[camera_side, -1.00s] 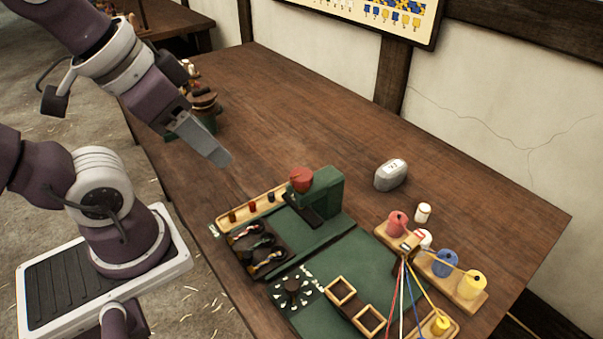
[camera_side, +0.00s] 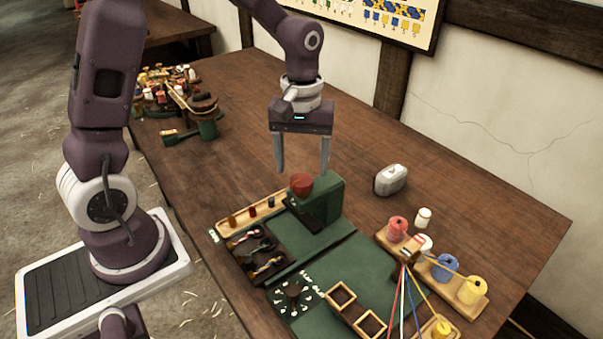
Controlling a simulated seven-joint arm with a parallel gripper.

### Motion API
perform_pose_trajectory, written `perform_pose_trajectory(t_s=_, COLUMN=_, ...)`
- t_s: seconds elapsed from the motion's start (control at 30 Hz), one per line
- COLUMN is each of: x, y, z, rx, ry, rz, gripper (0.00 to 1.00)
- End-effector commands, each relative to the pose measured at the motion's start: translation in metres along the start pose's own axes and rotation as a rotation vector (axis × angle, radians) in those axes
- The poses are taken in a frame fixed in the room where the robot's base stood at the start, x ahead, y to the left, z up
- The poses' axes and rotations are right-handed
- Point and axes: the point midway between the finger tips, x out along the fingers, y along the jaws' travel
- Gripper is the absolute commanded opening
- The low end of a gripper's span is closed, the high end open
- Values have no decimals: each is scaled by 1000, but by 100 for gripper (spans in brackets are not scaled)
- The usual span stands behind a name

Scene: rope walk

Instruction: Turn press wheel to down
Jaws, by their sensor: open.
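The press (camera_side: 328,201) is a green block-shaped machine standing near the middle of the table. Its press wheel (camera_side: 301,184) is a red round knob on the press's upper left side. My gripper (camera_side: 301,172) points straight down with two grey fingers spread apart. In this view the fingertips show just above and around the top of the red wheel, one to each side. I cannot tell whether they touch it or are still clear of it. Nothing is between the fingers above the wheel.
A wooden tray (camera_side: 222,224) with small pegs and a dark tray with cords lie left of the press. A grey weight (camera_side: 390,179) stands to the right. Spools (camera_side: 471,290) and taut coloured strands stand at front right.

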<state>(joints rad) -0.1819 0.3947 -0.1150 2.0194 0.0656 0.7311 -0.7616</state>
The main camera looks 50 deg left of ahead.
Motion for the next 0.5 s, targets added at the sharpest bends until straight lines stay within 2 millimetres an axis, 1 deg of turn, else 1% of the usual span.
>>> perform_pose_trajectory(t_s=0.03, x=10, y=-1, z=1, rx=1, ry=-5, rz=-3, gripper=66)
perform_pose_trajectory(t_s=0.1, x=21, y=-1, z=1, rx=2, ry=-3, rz=-3, gripper=66)
perform_pose_trajectory(t_s=0.2, x=32, y=-1, z=1, rx=2, ry=-2, rz=-1, gripper=66)
perform_pose_trajectory(t_s=0.3, x=35, y=-1, z=1, rx=2, ry=-1, rz=-1, gripper=66)
perform_pose_trajectory(t_s=0.47, x=35, y=0, z=0, rx=2, ry=0, rz=0, gripper=66)
perform_pose_trajectory(t_s=0.5, x=35, y=0, z=0, rx=2, ry=0, rz=0, gripper=63)
